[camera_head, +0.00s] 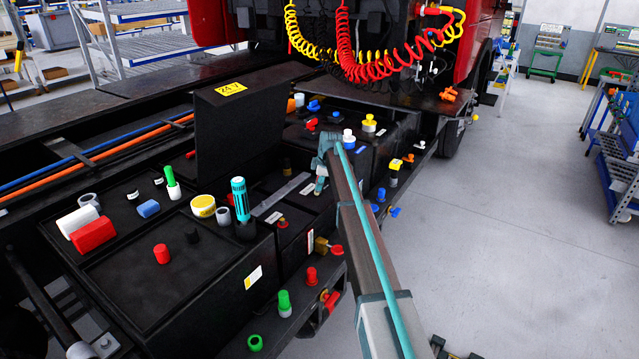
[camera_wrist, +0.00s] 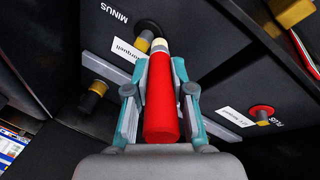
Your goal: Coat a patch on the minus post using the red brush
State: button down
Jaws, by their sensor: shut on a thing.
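My gripper (camera_wrist: 160,95) is shut on the red brush (camera_wrist: 162,105) in the wrist view. The brush has a red cylindrical handle and a pale, yellowish tip end pointing away from me. The minus post (camera_wrist: 145,40), brass-coloured with a dark round base, stands beside the MINUS label. The brush's tip end overlaps the post's edge in this view; I cannot tell whether they touch. The plus post (camera_wrist: 262,113), with a red ring, is at the right by the PLUS label. In the head view my gripper (camera_head: 322,172) is over the battery area, and the minus post cannot be made out.
Another brass-and-black fitting (camera_wrist: 96,90) is at the left in the wrist view. In the head view, a raised black lid (camera_head: 240,125) stands left of my gripper. A tray (camera_head: 150,290) at the left holds several items, including a teal cylinder (camera_head: 240,200) and red block (camera_head: 93,235).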

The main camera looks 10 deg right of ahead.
jog(key=shift+w+d+r, duration=0.25)
jog(key=shift+w+d, duration=0.65)
jog(key=shift+w, duration=0.25)
jog(key=shift+w+d+r, duration=0.15)
jog(key=shift+w+d, duration=0.35)
jog(key=shift+d, duration=0.25)
jog(key=shift+s+a+b, duration=0.3)
jog(key=shift+s+a, duration=0.45)
jog(key=shift+s, duration=0.3)
jog(key=shift+s+a, duration=0.55)
jog(key=shift+a, duration=0.2)
jog(key=shift+a, duration=0.1)
jog(key=shift+r+p, duration=0.9)
jog(key=shift+r, duration=1.9)
